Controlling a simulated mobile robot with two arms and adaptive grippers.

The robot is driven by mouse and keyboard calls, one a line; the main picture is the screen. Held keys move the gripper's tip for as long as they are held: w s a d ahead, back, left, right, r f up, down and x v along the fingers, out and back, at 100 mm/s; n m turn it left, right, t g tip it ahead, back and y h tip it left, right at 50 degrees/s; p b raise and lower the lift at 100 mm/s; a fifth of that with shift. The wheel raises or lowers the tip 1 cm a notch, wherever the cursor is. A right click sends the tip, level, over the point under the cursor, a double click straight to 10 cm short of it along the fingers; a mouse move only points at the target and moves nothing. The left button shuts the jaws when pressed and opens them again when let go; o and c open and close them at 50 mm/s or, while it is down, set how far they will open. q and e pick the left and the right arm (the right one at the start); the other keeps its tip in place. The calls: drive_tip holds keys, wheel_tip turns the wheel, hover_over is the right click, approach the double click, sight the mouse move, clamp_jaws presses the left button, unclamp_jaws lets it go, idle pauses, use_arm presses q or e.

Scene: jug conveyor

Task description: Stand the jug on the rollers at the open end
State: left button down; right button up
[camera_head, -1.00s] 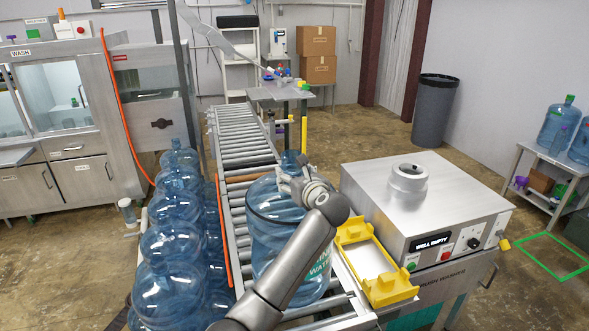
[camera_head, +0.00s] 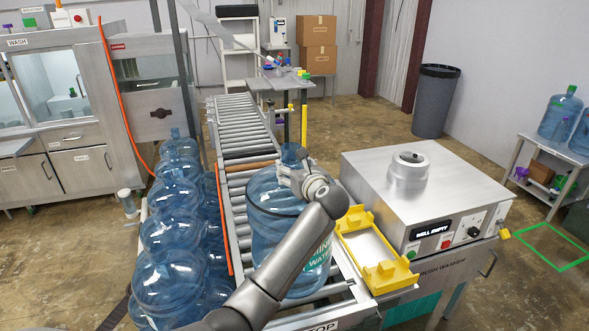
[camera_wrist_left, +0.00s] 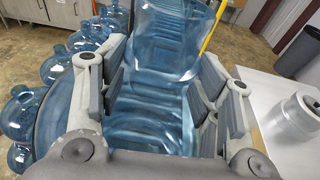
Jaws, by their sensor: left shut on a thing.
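A large clear blue water jug (camera_head: 276,239) with a printed label is upright at the near end of the roller conveyor (camera_head: 247,142). I cannot tell whether its base rests on the rollers. My left gripper (camera_head: 296,176) is at the top of this jug, shut on its neck, which the gripper partly hides. In the left wrist view the gripper's fingers (camera_wrist_left: 168,95) stand on either side of the jug's blue top (camera_wrist_left: 150,128). Another blue jug shape (camera_wrist_left: 165,40) shows just beyond the fingers. My right gripper does not show.
Several blue jugs (camera_head: 168,236) stand in a row left of the conveyor. A brush washer (camera_head: 425,200) with a yellow holder (camera_head: 392,275) stands close on the right. A table with blue jugs (camera_head: 559,113) is at the far right. A dark bin (camera_head: 436,100) stands behind.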

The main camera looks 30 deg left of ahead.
use_arm(q)
drive_tip(key=shift+f+b, duration=0.2)
drive_tip(key=shift+b, duration=0.1)
drive_tip(key=shift+c, duration=1.8)
unclamp_jaws()
drive_tip(key=shift+s, duration=0.1)
drive_tip(key=shift+d, duration=0.1)
